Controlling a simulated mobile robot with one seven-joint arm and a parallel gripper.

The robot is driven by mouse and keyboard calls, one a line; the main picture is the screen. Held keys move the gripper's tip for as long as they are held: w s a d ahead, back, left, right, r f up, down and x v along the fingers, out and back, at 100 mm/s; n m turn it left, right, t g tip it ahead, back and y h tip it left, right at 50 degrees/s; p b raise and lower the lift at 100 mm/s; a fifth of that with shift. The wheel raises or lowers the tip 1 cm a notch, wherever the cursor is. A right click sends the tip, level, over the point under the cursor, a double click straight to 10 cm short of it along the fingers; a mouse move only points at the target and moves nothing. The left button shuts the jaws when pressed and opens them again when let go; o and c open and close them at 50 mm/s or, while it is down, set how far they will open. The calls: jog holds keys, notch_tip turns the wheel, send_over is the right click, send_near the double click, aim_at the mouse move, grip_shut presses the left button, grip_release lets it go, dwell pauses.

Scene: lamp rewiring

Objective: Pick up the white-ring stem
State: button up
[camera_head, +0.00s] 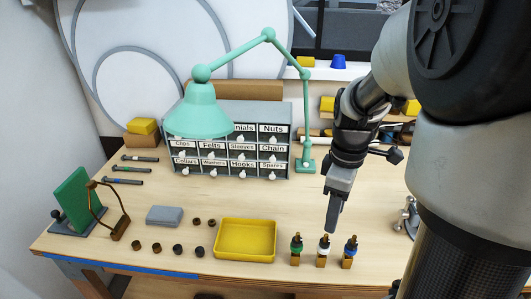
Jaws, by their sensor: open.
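The white-ring stem (323,243) stands upright in a small wooden block near the table's front edge. It is the middle one of three stems, between the green-ring stem (296,246) on the left and the blue-ring stem (350,246) on the right. My gripper (331,226) points down just above and slightly right of the white-ring stem. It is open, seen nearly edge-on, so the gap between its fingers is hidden. Nothing shows between the fingers, and I cannot tell whether it touches the stem.
A yellow tray (246,258) lies left of the stems. A green lamp (205,115) arches over labelled drawers (281,158) behind. Several small dark and brown parts and a grey block (165,215) lie at left. The wood between drawers and tray is clear.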

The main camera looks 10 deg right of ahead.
aim_at(322, 255)
notch_tip(322, 255, down, 12)
jog(key=shift+a+r, duration=0.15)
jog(key=shift+r, duration=0.05)
jog(key=shift+w+a+f, duration=0.1)
jog(key=shift+f, duration=1.25)
jog(key=shift+w+a+f, duration=0.1)
jog(key=shift+f, duration=1.2)
grip_shut()
